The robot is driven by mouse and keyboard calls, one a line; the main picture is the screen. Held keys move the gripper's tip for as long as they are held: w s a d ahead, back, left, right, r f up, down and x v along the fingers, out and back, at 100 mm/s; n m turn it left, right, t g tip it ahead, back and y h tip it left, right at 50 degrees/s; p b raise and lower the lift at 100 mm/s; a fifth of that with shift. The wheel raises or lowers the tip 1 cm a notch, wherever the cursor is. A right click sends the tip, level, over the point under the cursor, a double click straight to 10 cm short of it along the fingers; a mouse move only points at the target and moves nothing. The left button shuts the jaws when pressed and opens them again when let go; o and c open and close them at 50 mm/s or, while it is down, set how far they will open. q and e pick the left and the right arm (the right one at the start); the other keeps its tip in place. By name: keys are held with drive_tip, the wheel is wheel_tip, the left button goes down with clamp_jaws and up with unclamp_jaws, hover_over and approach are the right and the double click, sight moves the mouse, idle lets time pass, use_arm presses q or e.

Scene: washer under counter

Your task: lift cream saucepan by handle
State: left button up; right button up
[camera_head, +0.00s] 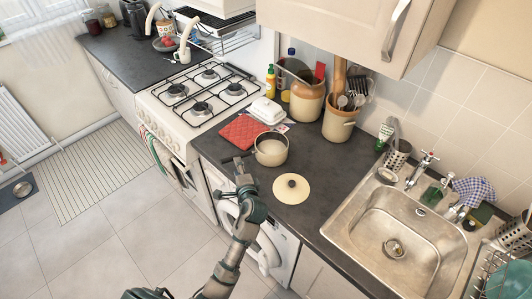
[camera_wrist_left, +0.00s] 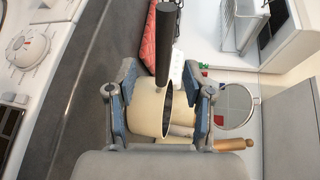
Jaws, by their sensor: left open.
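The cream saucepan (camera_head: 271,153) stands on the dark counter, open at the top. Its dark handle (camera_head: 232,158) points left, towards the counter's front edge. In the left wrist view the saucepan's cream body (camera_wrist_left: 146,112) shows between my fingers, and its black handle (camera_wrist_left: 166,38) points up the picture. My left gripper (camera_head: 241,168) is open beside the handle in the head view. In the left wrist view its two blue-grey fingers (camera_wrist_left: 165,82) are spread wide. I cannot tell whether a finger touches the pan. My right gripper is not in view.
A cream lid (camera_head: 291,188) with a dark knob lies in front of the pan. A red mat (camera_head: 242,131) and a white butter dish (camera_head: 267,110) are behind. A utensil crock (camera_head: 338,126) stands back right, the sink (camera_head: 404,240) is right and the gas hob (camera_head: 203,93) left.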

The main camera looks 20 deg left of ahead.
use_arm(q)
drive_tip(key=shift+w+a+f, duration=0.1)
drive_tip(key=shift+w+a, duration=0.25)
drive_tip(key=shift+w, duration=0.15)
drive_tip(key=x, duration=0.5)
drive_tip(key=shift+a, duration=0.15)
drive_tip(key=shift+w+a+f, duration=0.1)
drive_tip(key=shift+w+a, duration=0.1)
drive_tip(key=shift+a, duration=0.05)
drive_tip(key=shift+d, duration=0.15)
drive_tip(key=shift+c, duration=1)
drive_tip(key=shift+d, duration=0.1)
clamp_jaws()
drive_tip(key=shift+r, duration=0.25)
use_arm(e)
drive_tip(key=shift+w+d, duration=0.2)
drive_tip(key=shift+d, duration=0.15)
